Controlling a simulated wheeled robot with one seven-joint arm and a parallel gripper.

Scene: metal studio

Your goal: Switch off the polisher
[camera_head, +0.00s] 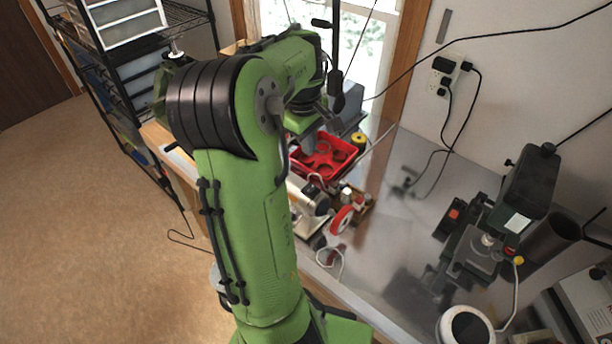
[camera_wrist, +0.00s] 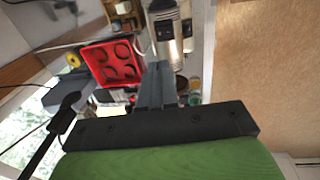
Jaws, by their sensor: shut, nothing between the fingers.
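The polisher (camera_head: 308,203) is a small white and dark machine with a red wheel (camera_head: 341,219) at its right end. It stands near the front edge of the metal bench, partly hidden behind my green arm. In the wrist view the polisher's pale body (camera_wrist: 168,42) shows at the top, beyond my fingers. I cannot make out its switch in either view. My gripper (camera_wrist: 160,72) is shut and empty, its fingers together, apart from the polisher.
A dark bench machine (camera_head: 500,225) stands at the right. Cables hang along the wall. The metal bench (camera_head: 385,240) between the machines is mostly clear.

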